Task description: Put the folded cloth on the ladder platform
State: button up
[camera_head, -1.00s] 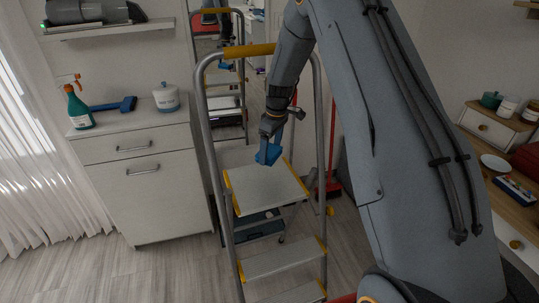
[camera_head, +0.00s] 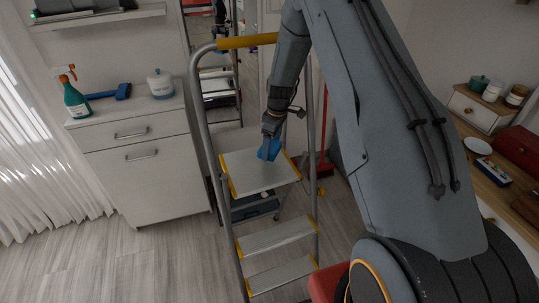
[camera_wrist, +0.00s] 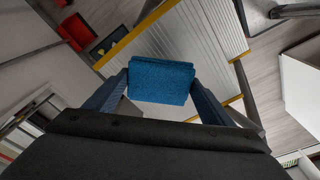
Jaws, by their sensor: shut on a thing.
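The folded cloth (camera_head: 269,148) is blue. It also shows in the wrist view (camera_wrist: 161,80), where it sits between the two fingers. My gripper (camera_head: 270,140) is shut on the cloth; it shows in the wrist view (camera_wrist: 160,88) with a finger at each side of the cloth. The ladder platform (camera_head: 254,178) is a pale grey ribbed plate with yellow edges. In the head view the cloth is over the platform's far part. The platform (camera_wrist: 203,38) lies behind the cloth in the wrist view. I cannot tell whether the cloth touches it.
The ladder's tall side rails (camera_head: 203,120) and yellow top bar (camera_head: 247,41) stand around the platform. A wooden counter (camera_head: 490,180) is at the right.

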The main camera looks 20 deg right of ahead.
jog(key=shift+f+p, duration=0.6)
jog(key=shift+f, duration=1.8)
jog(key=shift+f, duration=0.15)
jog(key=shift+f, duration=0.1)
jog(key=o, duration=1)
jog(key=shift+o, duration=0.2)
